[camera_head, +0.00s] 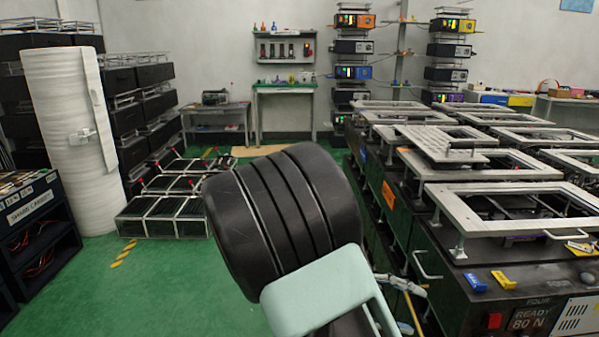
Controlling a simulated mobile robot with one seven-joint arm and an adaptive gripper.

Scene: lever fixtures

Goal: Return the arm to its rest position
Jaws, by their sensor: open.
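My arm rises in the lower middle of the head view, with a large black ribbed joint and a pale green link in front. My gripper (416,310) shows only in part beyond the pale green link, at the side of the near fixture cabinet. Its slim grey fingers look apart, and I see nothing between them. Whether my gripper touches the cabinet I cannot tell.
More silver-framed fixtures (440,142) run back along the right. A yellow block (504,280) and a blue block (475,282) lie on the near cabinet. A white roll (65,130) and a dark shelf (35,235) stand left.

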